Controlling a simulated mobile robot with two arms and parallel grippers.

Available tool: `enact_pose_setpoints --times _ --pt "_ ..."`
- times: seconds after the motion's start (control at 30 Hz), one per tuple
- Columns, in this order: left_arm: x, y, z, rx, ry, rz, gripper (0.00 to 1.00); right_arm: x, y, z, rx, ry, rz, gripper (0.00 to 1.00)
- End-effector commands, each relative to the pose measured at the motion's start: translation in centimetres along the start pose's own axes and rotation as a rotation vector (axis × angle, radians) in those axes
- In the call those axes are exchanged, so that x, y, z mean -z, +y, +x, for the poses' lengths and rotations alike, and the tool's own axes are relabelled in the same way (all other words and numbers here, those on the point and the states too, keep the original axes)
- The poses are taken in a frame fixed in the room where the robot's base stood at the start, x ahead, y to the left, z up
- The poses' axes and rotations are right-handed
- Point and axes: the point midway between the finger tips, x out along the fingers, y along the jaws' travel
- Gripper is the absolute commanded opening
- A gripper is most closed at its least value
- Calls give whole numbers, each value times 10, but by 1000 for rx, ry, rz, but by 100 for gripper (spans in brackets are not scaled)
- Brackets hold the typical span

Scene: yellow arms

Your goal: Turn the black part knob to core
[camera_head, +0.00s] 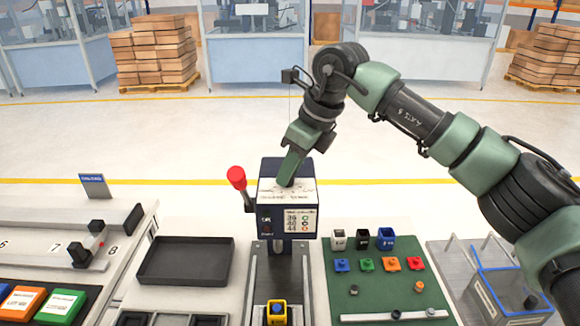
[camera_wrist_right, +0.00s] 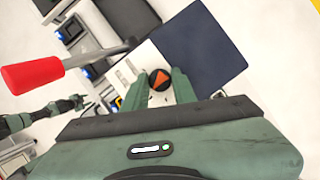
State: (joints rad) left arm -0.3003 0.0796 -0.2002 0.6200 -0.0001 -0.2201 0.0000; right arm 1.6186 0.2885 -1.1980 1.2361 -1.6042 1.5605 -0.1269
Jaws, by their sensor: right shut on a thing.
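A white-topped, dark blue machine (camera_head: 287,222) stands at the centre of the bench, with a label panel on its front. In the right wrist view, a round black knob with an orange triangle (camera_wrist_right: 160,78) sits on its white top (camera_wrist_right: 143,62). My right gripper (camera_head: 288,178) reaches down onto the top, and its fingers (camera_wrist_right: 160,92) are shut on the knob, one on each side. The knob is hidden behind the gripper in the head view. A green and dark arm at the left of the right wrist view looks like my left one; its small gripper (camera_wrist_right: 76,102) is unclear.
A red-ended lever (camera_head: 237,178) stands up at the machine's left side. An empty black tray (camera_head: 186,260) lies to its left. A green board (camera_head: 384,285) with coloured blocks and cups lies to its right.

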Motion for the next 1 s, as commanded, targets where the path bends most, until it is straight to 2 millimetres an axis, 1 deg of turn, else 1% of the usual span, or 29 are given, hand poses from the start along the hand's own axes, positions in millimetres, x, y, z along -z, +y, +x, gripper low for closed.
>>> enact_pose_setpoints --times 0.27,0.77,0.8,0.83,0.87,1.0 --pt "1 0 -4 0 1 0 44 -1 -1 0 -31 -1 -80 0" --pt "1 0 -5 1 1 0 44 0 -1 0 -37 0 -95 0" --pt "1 0 -5 1 1 0 44 0 -1 0 -37 0 -95 35" --pt "1 0 -5 0 1 0 44 0 -1 0 -37 0 -95 43" --pt "1 0 -5 1 1 0 44 0 -1 0 -37 0 -95 48" --pt "1 0 -5 1 1 0 44 0 -1 0 -37 0 -95 48"
